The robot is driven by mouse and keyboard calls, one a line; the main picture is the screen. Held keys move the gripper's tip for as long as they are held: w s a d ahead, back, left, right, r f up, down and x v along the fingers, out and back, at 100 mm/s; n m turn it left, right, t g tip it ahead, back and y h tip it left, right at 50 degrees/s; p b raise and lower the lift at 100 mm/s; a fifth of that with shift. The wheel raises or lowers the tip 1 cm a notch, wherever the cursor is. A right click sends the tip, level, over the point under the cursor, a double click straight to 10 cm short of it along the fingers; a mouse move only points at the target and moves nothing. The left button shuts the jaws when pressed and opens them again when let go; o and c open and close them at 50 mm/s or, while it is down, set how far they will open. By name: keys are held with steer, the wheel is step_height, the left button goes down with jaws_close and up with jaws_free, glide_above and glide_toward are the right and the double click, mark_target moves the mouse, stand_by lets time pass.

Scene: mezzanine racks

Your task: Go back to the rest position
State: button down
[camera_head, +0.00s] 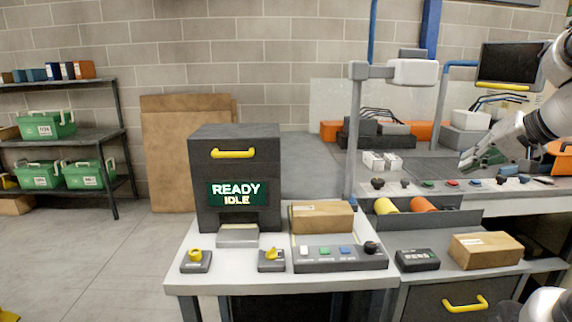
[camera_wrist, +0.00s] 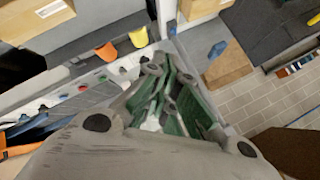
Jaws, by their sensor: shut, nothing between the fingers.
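My gripper (camera_head: 480,158) is at the right of the head view, at the end of my arm, above the back worktable. Its fingers are shut and empty. In the wrist view my gripper (camera_wrist: 168,100) fills the lower middle, with its green-padded fingers together. Beneath and beside it lies a panel edge with a row of coloured buttons (camera_head: 452,183). No held object shows in either view.
A dark cabinet (camera_head: 235,150) reading READY IDLE stands on the white table (camera_head: 190,270). Cardboard boxes (camera_head: 485,250) sit at the front right. A grey post (camera_head: 355,140) and monitor (camera_head: 512,64) rise near my arm.

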steer(key=s+a+f+n+g+h, duration=0.2)
steer(key=s, duration=0.6)
steer(key=s+a+f+n+g+h, duration=0.1)
steer(key=s+a+f+n+g, duration=0.1)
steer(key=s, duration=0.7)
steer(key=shift+s+a+f+n+h, duration=0.2)
steer(key=shift+s+a+n+h, duration=0.15)
steer(key=shift+a+n, duration=0.5)
steer(key=c, duration=2.2)
jaws_free()
steer(key=shift+g, duration=0.3)
